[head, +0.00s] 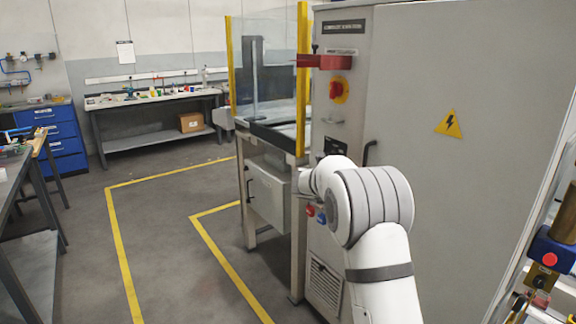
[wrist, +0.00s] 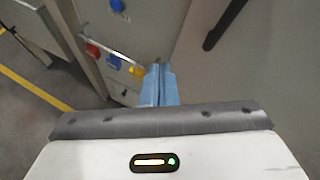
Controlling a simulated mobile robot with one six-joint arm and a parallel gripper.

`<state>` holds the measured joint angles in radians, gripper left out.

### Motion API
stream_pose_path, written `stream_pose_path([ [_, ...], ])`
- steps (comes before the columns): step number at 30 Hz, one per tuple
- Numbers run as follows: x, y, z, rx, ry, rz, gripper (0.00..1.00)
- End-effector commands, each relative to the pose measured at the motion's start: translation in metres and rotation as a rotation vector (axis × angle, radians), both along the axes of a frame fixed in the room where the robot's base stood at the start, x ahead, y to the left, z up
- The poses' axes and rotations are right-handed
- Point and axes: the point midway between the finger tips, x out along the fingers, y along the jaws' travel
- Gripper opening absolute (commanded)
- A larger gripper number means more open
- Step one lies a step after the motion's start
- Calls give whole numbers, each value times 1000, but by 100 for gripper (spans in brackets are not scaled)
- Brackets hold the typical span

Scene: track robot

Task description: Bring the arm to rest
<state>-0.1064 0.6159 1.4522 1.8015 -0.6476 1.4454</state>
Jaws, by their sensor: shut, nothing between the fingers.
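My gripper (wrist: 159,84) shows in the wrist view as two blue fingers pressed together, shut with nothing between them. It points toward the lower part of a grey cabinet and appears clear of its surface, though the exact gap cannot be told. In the head view my white arm rises from the lower right and bends left in front of the grey electrical cabinet (head: 455,190). The arm's far end is near the cabinet's left side; the fingers are not visible there.
Red (head: 310,210) and blue (head: 321,217) fittings sit on the cabinet front. A glass-guarded machine (head: 266,190) with yellow posts adjoins it. A workbench (head: 150,97) stands at the back, a blue drawer unit (head: 50,135) at left. Yellow-lined floor (head: 165,235) is clear.

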Motion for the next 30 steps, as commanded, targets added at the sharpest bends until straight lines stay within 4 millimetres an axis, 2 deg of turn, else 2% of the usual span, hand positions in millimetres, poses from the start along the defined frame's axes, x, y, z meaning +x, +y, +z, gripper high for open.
stream_pose_path([
  [1, -7, 5, 35, -91, 8, 137, 0],
  [3, -19, 18, 66, -240, 37, 343, 0],
  [6, -46, 40, 101, -465, 89, 632, 0],
  [8, -68, 54, 115, -605, 127, 804, 0],
  [10, -99, 70, 126, -774, 175, 1001, 0],
  [14, -172, 92, 129, -1081, 283, 1364, 0],
  [17, -238, 100, 118, -1310, 380, 1645, 0],
  [18, -266, 101, 111, -1394, 422, 1760, 0],
  [20, -310, 97, 99, -1516, 488, 1933, 0],
  [21, -338, 93, 91, -1588, 533, 2045, 0],
  [24, -402, 79, 70, -1726, 637, 2303, 0],
  [26, -433, 69, 61, -1779, 690, 2435, 0],
  [27, -451, 62, 55, 1766, -706, -2458, 0],
  [30, -482, 49, 46, 1640, -694, -2365, 0],
])
